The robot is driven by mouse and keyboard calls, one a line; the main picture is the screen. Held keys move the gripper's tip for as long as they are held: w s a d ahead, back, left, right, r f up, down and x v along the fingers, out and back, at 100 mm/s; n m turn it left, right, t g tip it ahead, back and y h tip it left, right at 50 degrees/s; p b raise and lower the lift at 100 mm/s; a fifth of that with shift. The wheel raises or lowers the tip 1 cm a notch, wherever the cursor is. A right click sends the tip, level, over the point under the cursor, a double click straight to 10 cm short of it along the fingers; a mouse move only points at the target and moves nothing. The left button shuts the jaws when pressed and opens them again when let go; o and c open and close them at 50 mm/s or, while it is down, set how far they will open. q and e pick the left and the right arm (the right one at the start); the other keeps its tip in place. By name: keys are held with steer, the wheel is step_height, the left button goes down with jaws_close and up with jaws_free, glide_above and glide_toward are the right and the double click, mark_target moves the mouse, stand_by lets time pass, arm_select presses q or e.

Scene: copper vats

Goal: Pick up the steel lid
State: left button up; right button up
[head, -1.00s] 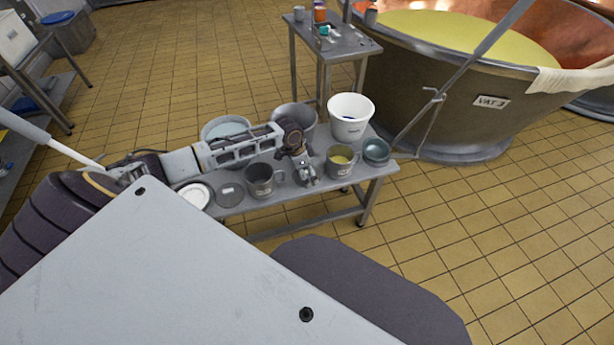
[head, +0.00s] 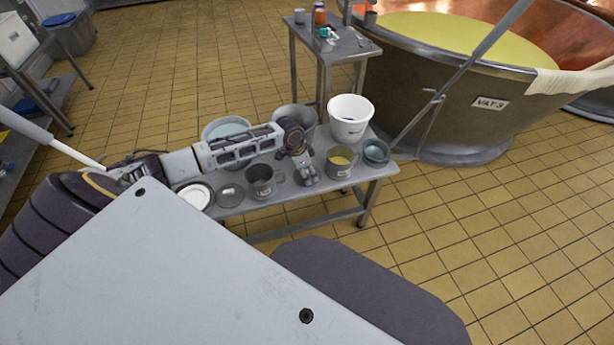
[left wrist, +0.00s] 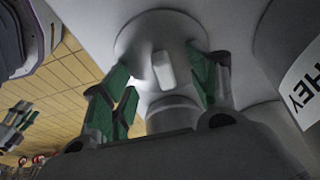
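The steel lid (left wrist: 150,34) seems to be the round grey piece in the left wrist view, with a pale upright part and a grey knob-like cylinder between my fingers. In the head view my gripper hides it.
The grey table (head: 285,195) is crowded. A vat (head: 450,110) is behind.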

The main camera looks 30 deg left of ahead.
mark_target(307, 172)
arm_select(q)
steer(key=shift+s+a+f, duration=0.2)
steer(key=shift+s+f, duration=0.15)
steer(key=shift+f, duration=0.25)
steer(key=shift+c, duration=0.8)
steer(key=shift+r, duration=0.1)
steer(key=shift+c, duration=0.2)
steer(key=shift+r, duration=0.15)
steer(key=shift+c, duration=0.8)
steer(key=shift+r, duration=0.25)
jaws_close()
steer(key=shift+w+r, duration=0.15)
steer(key=shift+r, duration=0.15)
steer(key=shift+w+r+p, duration=0.2)
steer(key=shift+r+p, duration=1.05)
steer(key=shift+r, duration=3.15)
arm_select(e)
step_height(307, 172, down, 7)
steer(key=s+d, duration=0.1)
steer(key=d, duration=0.1)
steer(key=shift+s+d, duration=0.15)
steer(key=shift+s, duration=0.1)
arm_select(q)
steer(key=shift+r, duration=0.1)
arm_select(e)
steer(key=shift+r, duration=0.15)
